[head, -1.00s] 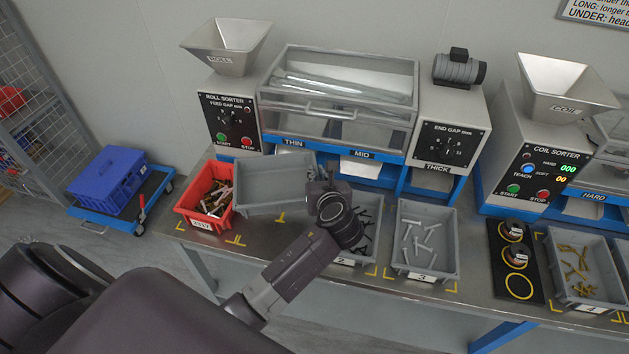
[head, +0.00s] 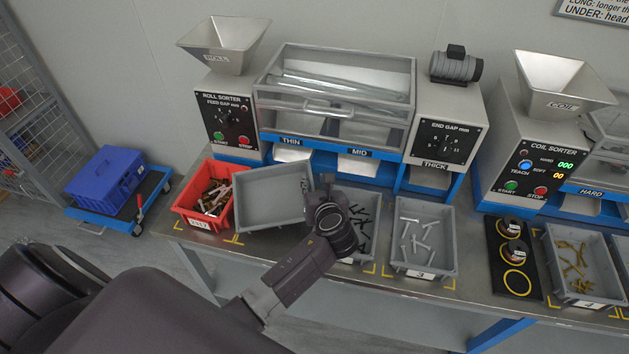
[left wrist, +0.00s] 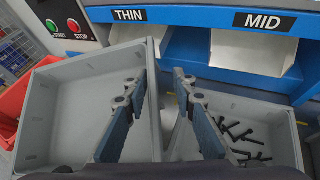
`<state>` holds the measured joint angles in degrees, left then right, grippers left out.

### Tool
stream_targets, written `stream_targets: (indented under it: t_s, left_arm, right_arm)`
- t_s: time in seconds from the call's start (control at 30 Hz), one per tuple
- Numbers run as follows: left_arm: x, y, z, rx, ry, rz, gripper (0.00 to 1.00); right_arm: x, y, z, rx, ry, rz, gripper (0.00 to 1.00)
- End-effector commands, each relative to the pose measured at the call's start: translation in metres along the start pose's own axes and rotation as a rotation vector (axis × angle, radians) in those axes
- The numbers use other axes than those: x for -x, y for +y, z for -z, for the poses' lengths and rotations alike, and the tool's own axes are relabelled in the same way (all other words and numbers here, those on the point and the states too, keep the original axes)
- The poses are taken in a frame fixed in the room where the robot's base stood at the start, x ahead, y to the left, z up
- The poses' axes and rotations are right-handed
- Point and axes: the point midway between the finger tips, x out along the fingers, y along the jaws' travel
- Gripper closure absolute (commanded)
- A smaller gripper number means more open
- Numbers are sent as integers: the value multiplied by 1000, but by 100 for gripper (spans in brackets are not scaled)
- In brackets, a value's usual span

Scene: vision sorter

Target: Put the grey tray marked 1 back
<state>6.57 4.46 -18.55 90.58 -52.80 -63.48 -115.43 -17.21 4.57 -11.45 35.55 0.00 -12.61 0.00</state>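An empty grey tray (head: 268,198) stands left of the tray of black screws, under the THIN chute; its front label cannot be read. It is turned a little, and in the head view it is close to the red bin. It also shows in the left wrist view (left wrist: 85,105). My left gripper (left wrist: 160,78) is open at this tray's right wall, one finger on the inner side and one on the outer side, with gaps visible. In the head view my left wrist hides the fingertips. My right gripper is not in view.
The red bin (head: 184,208) with mixed screws is at the left. The tray of black screws (left wrist: 288,125) stands right beside the empty tray, under my gripper. Tray 3 (head: 452,235) with silver screws is further right. The roll sorter (head: 228,118) stands behind.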

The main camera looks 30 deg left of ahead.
Motion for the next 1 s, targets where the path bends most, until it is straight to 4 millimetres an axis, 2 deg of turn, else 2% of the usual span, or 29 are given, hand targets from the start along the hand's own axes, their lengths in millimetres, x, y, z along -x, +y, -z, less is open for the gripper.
stream_targets:
  t_s: [0.23,0.37,0.8,1.0]
  left_arm:
    - [0,0,-1,1,-1,0,75]
    - [5,0,-9,3,-2,1,75]
    - [96,0,-7,3,1,2,75]
    - [119,1,-8,2,-1,0,75]
  right_arm:
    - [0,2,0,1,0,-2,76]
    - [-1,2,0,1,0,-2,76]
    - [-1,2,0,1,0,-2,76]
    - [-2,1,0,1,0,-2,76]
